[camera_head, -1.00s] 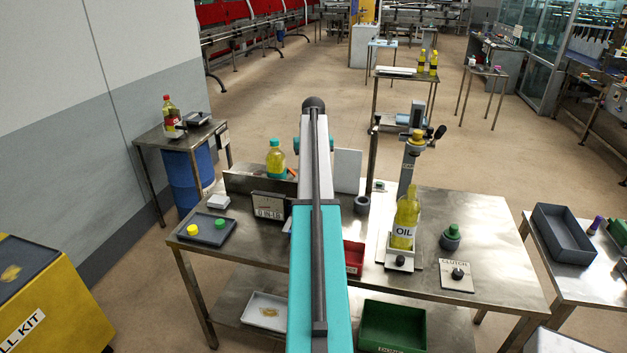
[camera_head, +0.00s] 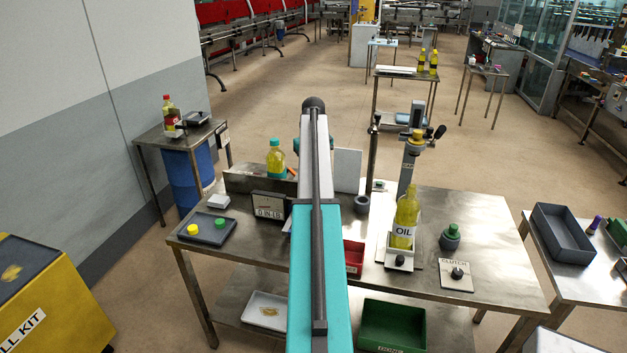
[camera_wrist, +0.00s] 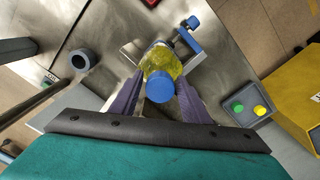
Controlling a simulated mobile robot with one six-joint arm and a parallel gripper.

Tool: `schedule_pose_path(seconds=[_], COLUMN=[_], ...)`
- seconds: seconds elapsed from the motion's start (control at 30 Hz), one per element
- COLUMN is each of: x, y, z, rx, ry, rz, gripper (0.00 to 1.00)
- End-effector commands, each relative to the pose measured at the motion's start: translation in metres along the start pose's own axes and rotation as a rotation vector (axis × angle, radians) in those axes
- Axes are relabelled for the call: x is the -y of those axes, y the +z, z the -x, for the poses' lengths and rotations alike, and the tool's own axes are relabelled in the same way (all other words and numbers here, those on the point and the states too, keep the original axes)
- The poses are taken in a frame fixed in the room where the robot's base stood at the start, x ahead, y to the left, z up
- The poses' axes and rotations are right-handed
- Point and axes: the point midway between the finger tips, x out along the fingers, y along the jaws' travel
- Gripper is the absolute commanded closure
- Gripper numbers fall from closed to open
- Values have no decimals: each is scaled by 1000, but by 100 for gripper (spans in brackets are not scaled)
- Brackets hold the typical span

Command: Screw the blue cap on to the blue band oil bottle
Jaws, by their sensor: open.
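In the head view my own arm hides the gripper. A holder with a blue knob (camera_wrist: 193,22) is beside the bottle.
A grey tray (camera_head: 208,238) with a yellow and a green cap lies at the table's left. Another OIL bottle (camera_head: 406,216) stands in a fixture at right. A grey ring (camera_head: 362,203) and a red bin (camera_head: 354,258) are near my arm.

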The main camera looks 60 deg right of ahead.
Motion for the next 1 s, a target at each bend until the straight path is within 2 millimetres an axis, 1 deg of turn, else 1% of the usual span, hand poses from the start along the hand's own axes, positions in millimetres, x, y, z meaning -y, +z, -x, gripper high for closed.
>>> schedule_pose_path(seconds=[0.23, 0.57, 0.87, 1.0], x=[0, 0, 0, 0], y=[0, 0, 0, 0], z=[0, 0, 0, 0], rx=[0, 0, 0, 0], ry=[0, 0, 0, 0], rz=[109, 120, 244, 267], gripper=[58, 58, 58, 58])
